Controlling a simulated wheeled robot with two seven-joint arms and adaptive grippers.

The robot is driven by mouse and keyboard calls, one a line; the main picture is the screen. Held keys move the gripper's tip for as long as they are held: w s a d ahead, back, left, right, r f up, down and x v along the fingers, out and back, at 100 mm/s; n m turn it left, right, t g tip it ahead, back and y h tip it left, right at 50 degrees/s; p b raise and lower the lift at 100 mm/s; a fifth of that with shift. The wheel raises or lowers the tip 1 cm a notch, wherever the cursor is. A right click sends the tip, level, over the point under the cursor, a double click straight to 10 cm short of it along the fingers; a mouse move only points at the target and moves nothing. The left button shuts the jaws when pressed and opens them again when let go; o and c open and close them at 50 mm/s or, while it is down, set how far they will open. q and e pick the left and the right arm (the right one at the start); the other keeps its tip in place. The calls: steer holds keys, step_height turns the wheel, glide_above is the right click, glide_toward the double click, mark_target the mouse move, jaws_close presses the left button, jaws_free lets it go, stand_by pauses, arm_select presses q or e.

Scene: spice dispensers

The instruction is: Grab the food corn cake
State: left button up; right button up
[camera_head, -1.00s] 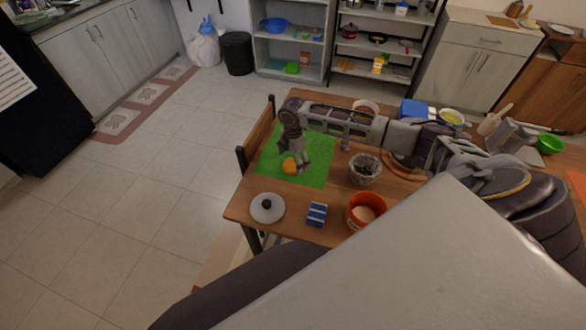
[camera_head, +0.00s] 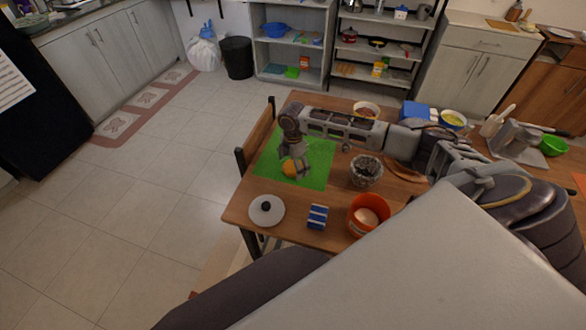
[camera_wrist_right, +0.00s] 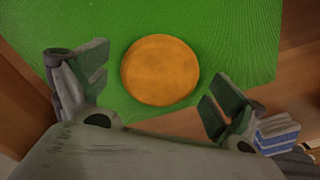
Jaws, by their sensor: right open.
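The corn cake (camera_wrist_right: 160,70) is a round, flat orange-yellow disc lying on a green mat (camera_wrist_right: 235,40). In the head view the corn cake (camera_head: 289,168) shows on the green mat (camera_head: 322,160), partly covered by my right gripper (camera_head: 297,172). In the right wrist view my right gripper (camera_wrist_right: 150,85) is open, with one finger on each side of the cake and clear gaps between. I cannot tell how far above the mat the fingertips are. My left gripper is not in view.
On the wooden table (camera_head: 243,213) near the mat are a glass bowl (camera_head: 366,170), a round white lid (camera_head: 266,210), a blue-and-white box (camera_head: 317,216) and an orange pot (camera_head: 367,214). A chair (camera_head: 257,137) stands against the table's left side.

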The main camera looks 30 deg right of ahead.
steer(key=shift+c, duration=0.6)
steer(key=c, duration=1)
steer(key=shift+r, duration=0.1)
steer(key=shift+r, duration=0.1)
